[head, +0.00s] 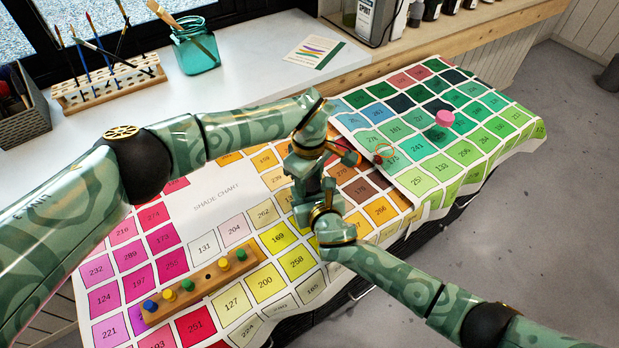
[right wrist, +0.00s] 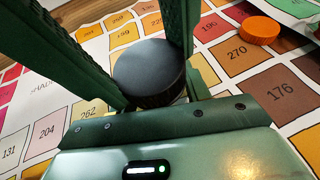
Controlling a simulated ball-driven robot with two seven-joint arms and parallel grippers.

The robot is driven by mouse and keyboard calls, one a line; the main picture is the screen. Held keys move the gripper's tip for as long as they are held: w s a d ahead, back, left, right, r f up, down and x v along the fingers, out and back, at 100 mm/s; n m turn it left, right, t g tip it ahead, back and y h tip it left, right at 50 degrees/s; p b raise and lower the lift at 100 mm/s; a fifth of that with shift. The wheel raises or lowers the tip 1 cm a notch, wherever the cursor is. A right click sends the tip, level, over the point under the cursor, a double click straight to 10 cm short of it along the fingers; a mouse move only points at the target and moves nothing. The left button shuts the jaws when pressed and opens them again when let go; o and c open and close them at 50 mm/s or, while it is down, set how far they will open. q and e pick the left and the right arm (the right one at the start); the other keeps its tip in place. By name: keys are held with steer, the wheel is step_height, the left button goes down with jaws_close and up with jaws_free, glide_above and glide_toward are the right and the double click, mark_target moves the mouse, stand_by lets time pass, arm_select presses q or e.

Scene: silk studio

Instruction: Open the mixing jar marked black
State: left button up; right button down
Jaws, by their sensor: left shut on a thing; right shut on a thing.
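A black round lid (right wrist: 150,68), which looks like the top of the black-marked mixing jar, sits between the fingers of my right gripper (right wrist: 140,45) in the right wrist view. The right gripper is shut on it. The jar body below is mostly hidden by the lid and the gripper. In the head view my left gripper (head: 303,168) points down over the shade chart, close to my right gripper (head: 322,194). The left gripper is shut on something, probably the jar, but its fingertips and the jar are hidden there.
An orange disc (right wrist: 259,29) lies close by on the chart. A pink-topped jar (head: 445,119) stands on the green swatches. A wooden peg block (head: 203,284) lies at the front left. A brush rack (head: 108,82) and teal glass jar (head: 196,52) stand on the sill.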

arm_select(q)
steer(key=o, duration=1.1)
steer(key=shift+r, duration=2.3)
steer(key=shift+c, duration=0.5)
step_height(320, 180, up, 3)
steer(key=m, duration=0.3)
steer(key=shift+r, duration=0.1)
step_height(320, 180, down, 8)
steer(key=shift+r, duration=0.1)
